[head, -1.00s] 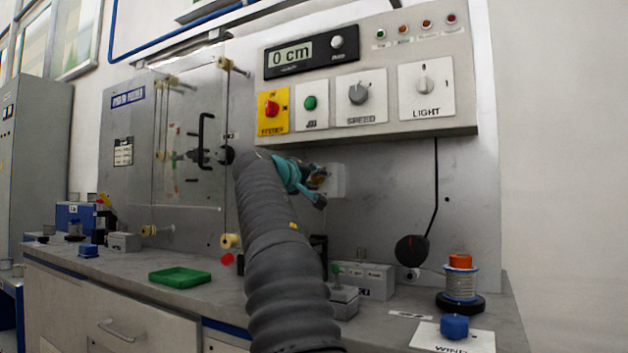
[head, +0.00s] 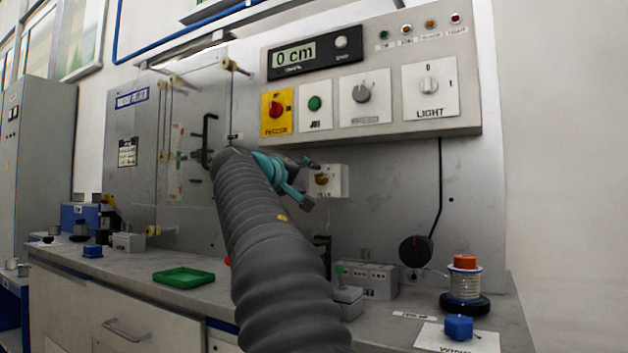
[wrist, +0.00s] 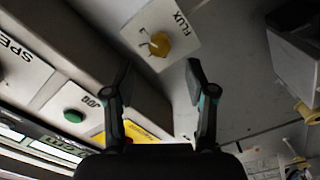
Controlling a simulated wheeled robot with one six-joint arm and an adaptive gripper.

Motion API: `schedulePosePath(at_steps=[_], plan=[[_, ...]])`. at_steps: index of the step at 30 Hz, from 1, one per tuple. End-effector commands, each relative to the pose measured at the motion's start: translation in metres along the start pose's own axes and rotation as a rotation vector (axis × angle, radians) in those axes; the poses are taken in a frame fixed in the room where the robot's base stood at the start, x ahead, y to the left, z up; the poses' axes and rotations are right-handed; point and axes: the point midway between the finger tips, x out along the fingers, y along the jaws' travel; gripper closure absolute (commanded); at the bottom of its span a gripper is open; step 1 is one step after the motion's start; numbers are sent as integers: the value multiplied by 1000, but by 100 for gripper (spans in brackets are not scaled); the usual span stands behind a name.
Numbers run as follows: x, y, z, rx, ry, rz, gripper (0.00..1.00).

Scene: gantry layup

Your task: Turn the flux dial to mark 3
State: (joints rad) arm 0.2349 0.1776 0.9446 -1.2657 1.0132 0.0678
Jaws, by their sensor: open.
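The flux dial (wrist: 160,44) is a brass-yellow knob on a white plate labelled FLUX (wrist: 178,22) in the wrist view. It lies just beyond and between my fingertips, with a visible gap. In the head view the dial (head: 322,180) sits on its small white box below the control panel, just right of my gripper. My gripper (wrist: 159,75) is open and empty, its two dark fingers spread apart. In the head view my gripper (head: 311,184) shows teal links at the end of my grey arm. The marks around the dial are too small to read.
The control panel (head: 390,142) juts out above the dial, with speed (head: 362,92) and light (head: 429,86) knobs. A green tray (head: 184,276) and a wire spool (head: 465,286) stand on the bench.

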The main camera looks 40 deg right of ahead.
Motion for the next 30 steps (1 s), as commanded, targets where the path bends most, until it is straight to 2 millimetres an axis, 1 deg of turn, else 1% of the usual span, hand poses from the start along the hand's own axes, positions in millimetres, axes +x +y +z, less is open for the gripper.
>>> schedulePosePath(at_steps=[1, 3, 6, 10, 15, 30], plan=[[-11, 0, -1, 0, 3, -3, 44], [-24, 0, -1, 0, 2, -2, 44], [-39, -1, -1, 0, 2, -2, 44], [-51, 0, -1, 0, 1, -2, 44], [-57, -1, 0, 0, -1, -1, 44], [-57, -1, 0, 0, -1, -2, 44]])
